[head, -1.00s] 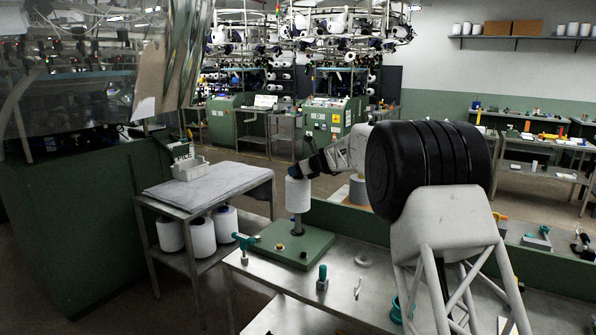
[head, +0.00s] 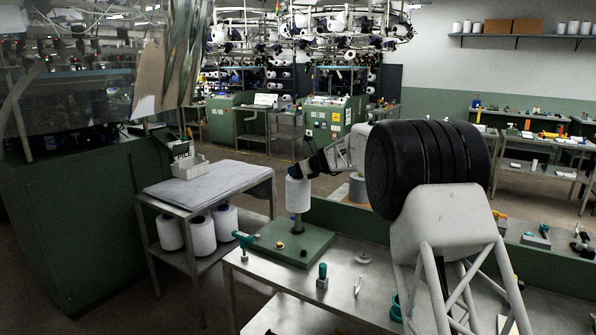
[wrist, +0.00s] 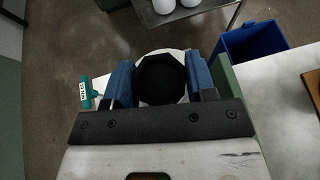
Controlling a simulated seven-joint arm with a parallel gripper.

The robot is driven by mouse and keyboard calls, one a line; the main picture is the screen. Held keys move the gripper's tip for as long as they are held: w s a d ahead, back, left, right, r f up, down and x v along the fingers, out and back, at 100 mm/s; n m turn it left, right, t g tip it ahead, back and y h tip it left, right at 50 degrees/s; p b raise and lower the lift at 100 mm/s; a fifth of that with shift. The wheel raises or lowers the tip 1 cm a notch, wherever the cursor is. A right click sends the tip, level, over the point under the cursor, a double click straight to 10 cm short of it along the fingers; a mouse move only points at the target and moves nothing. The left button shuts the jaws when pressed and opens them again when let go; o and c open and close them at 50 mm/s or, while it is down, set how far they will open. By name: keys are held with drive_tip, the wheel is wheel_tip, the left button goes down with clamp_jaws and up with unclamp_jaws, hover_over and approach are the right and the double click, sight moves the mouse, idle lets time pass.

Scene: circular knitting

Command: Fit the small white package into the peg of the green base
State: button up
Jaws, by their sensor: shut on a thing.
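The small white package (head: 298,195) is a white yarn cone in the head view. It stands upright above the green base (head: 272,244), around or directly over the grey peg (head: 297,224), whose lower part shows beneath it. How far the peg goes inside is hidden. My gripper (head: 300,171) is at the package's top. In the wrist view my gripper (wrist: 160,82) has its blue fingers on either side of the package's dark top (wrist: 160,80), with the white rim (wrist: 166,53) showing behind.
A teal-handled tool (head: 243,240) stands at the base's left edge, and another teal-handled piece (head: 322,277) stands in front on the metal table. A cart (head: 205,188) with several white cones is at left. A blue bin (wrist: 250,45) shows in the wrist view.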

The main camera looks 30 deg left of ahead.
drive_tip(key=shift+f, duration=2.55)
idle(5.5)
